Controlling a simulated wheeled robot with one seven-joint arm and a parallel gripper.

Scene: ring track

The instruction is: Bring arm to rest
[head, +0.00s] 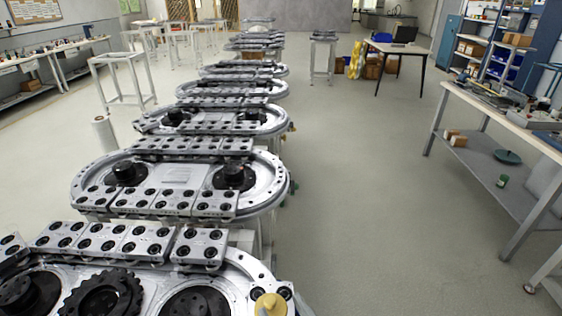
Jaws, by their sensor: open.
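Neither my arm nor my gripper shows in the head view. The nearest ring track (245,262) fills the lower left, with a row of metal carrier blocks (135,239) along it and dark round hubs below them. A tan round knob (270,304) is at its right end, cut by the bottom edge. A second oval ring track (272,180) lies behind it, with two dark hubs and blocks on its near and far sides. More ring tracks (270,121) continue in a line toward the back.
A workbench (510,110) with a lower shelf stands at the right. Bare metal frames (122,98) stand at the left. The grey floor (365,200) right of the tracks is clear.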

